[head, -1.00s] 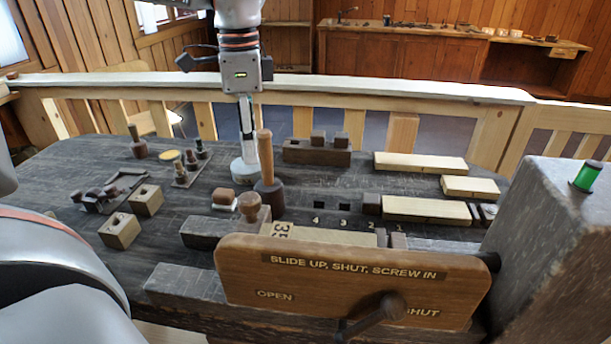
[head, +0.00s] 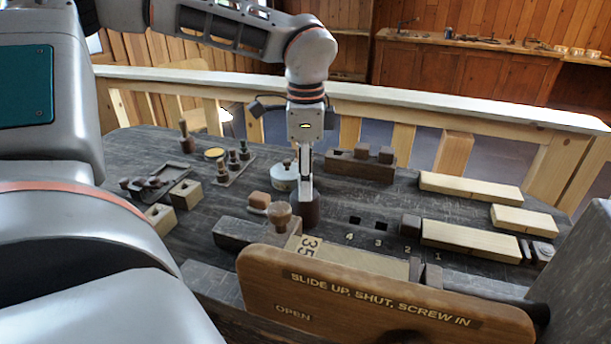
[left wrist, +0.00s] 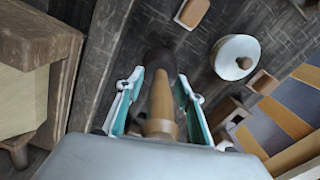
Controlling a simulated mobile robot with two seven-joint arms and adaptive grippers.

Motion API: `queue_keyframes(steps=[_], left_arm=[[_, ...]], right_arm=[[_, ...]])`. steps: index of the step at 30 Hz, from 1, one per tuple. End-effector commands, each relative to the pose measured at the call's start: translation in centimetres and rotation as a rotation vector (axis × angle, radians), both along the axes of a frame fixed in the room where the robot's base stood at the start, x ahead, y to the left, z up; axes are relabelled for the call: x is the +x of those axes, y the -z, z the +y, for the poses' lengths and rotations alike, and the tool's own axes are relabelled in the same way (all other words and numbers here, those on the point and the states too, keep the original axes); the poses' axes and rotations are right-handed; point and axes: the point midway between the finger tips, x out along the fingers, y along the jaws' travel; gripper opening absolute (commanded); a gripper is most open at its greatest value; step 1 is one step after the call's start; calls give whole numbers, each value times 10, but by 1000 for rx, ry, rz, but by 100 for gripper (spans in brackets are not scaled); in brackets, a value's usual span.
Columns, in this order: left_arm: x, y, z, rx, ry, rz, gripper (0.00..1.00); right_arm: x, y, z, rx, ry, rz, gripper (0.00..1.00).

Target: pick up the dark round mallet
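The dark round mallet (head: 306,210) stands head down on the dark bench, its head partly hidden behind my left gripper. My left gripper (head: 305,188) points straight down over it and hides its handle in the head view. In the left wrist view, the mallet's light wooden handle (left wrist: 162,98) comes up between the two teal-lined fingers of my left gripper (left wrist: 155,98). The fingers are apart, with a gap on each side of the handle. My right gripper is not in view.
A white lidded pot (head: 284,178) stands just behind the mallet, left of a dark block rack (head: 360,168). A knobbed vise (head: 279,216) and its lettered wooden board (head: 370,300) are in front. Pale planks (head: 470,240) lie right. A smaller mallet (head: 186,140) stands back left.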

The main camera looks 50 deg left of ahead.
Motion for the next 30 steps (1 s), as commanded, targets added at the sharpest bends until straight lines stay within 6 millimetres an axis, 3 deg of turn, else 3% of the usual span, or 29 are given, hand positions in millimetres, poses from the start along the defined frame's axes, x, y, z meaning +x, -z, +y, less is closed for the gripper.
queue_keyframes(steps=[8, 12, 23, 30], left_arm=[[0, 2, 0, 0, -1, -1, 34], [0, 2, 0, 0, -1, -1, 0], [0, 1, 0, 0, 0, -1, 0], [1, -18, 0, 2, -2, -6, 0]], right_arm=[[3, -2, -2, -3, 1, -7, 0], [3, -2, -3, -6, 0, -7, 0], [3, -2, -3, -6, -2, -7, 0], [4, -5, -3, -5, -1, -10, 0]])
